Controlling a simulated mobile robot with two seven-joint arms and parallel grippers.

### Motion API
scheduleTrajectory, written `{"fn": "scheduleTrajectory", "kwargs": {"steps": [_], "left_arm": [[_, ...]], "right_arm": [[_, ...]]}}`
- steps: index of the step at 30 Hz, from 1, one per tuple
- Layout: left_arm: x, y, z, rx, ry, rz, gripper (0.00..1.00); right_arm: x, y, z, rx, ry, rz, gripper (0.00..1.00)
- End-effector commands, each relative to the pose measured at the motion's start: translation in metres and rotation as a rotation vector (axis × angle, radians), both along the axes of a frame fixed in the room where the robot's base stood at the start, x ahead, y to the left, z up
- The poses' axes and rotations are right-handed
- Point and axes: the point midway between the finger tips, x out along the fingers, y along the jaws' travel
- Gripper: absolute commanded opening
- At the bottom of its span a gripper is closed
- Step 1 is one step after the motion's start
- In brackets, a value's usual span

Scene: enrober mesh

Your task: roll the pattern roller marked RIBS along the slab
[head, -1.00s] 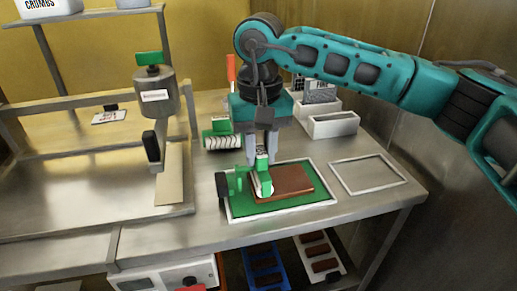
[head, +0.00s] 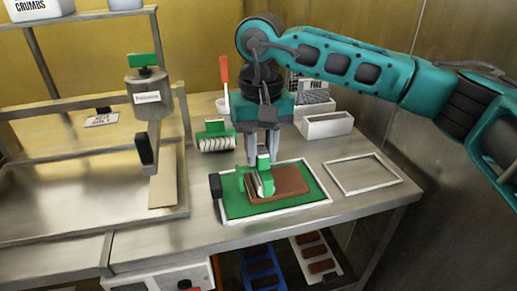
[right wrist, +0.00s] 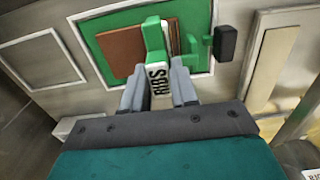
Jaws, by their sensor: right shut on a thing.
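The RIBS pattern roller (head: 265,184) has a green frame and a pale roll. My right gripper (head: 263,158) is shut on its upright green grip, pointing down. In the right wrist view the letters RIBS show on a pale label (right wrist: 157,80) between the fingers. The roller is over the brown slab (head: 290,181), and slab shows on both sides of it; whether it touches is hidden. The slab lies on a green mat (head: 318,190) with a pale rim. My left gripper is not in view.
Another green-framed roller (head: 215,143) lies behind the mat. A black block (head: 215,186) stands at the mat's left edge. An empty pale frame (head: 361,173) lies to the right. A white bin (head: 326,125) stands behind. A metal machine (head: 149,97) stands at left.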

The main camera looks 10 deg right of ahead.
Motion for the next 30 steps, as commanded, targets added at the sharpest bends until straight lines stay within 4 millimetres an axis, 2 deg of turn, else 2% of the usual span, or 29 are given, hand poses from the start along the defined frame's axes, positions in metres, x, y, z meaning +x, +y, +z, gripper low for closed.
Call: {"fn": "scheduleTrajectory", "kwargs": {"steps": [30], "left_arm": [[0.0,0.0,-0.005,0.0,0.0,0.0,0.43]], "right_arm": [[0.001,-0.018,0.0,0.0,0.0,0.0,0.01]]}}
